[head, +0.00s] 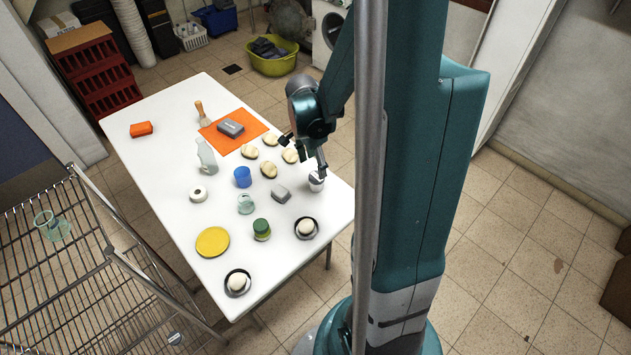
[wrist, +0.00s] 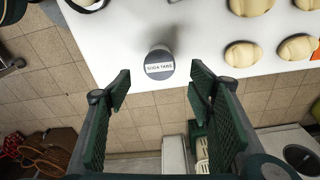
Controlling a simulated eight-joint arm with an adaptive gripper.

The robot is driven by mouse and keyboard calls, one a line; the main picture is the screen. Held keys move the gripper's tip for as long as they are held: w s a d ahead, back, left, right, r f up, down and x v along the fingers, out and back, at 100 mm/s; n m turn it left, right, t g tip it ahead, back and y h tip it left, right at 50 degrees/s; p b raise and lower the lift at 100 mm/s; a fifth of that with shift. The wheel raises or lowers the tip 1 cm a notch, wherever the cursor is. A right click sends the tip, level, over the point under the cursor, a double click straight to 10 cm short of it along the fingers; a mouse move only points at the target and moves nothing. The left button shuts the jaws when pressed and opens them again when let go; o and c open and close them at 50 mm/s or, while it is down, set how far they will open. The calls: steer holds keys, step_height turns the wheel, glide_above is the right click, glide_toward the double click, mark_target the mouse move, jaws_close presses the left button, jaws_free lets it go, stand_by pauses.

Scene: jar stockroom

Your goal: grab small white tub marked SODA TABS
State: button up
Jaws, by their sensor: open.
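The small white tub (head: 316,186) stands near the right edge of the white table (head: 160,155) in the head view. In the wrist view the tub (wrist: 159,66) shows its round grey top marked SODA TABS. My gripper (head: 304,156) is open and empty above the table, close to the tub. In the wrist view the tub lies just beyond and between the two open fingertips (wrist: 160,92), not touching either finger.
Several pale bread-like lumps (head: 268,170) lie left of the tub. A blue cup (head: 243,177) stands further left. The table edge is close to the tub.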

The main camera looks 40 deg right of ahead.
mark_target(317, 176)
steer(key=shift+f, duration=0.1)
stand_by(0.3)
steer(key=shift+s+d+f+b, duration=0.15)
steer(key=shift+f+b, duration=0.15)
steer(key=shift+f, duration=0.95)
steer(key=shift+d+f+b, duration=0.15)
steer(key=shift+f+b, duration=0.25)
steer(key=shift+f, duration=0.9)
steer(key=shift+d+f+b, duration=0.1)
steer(key=shift+f+b, duration=0.25)
steer(key=shift+f, duration=0.95)
steer(key=c, duration=1.1)
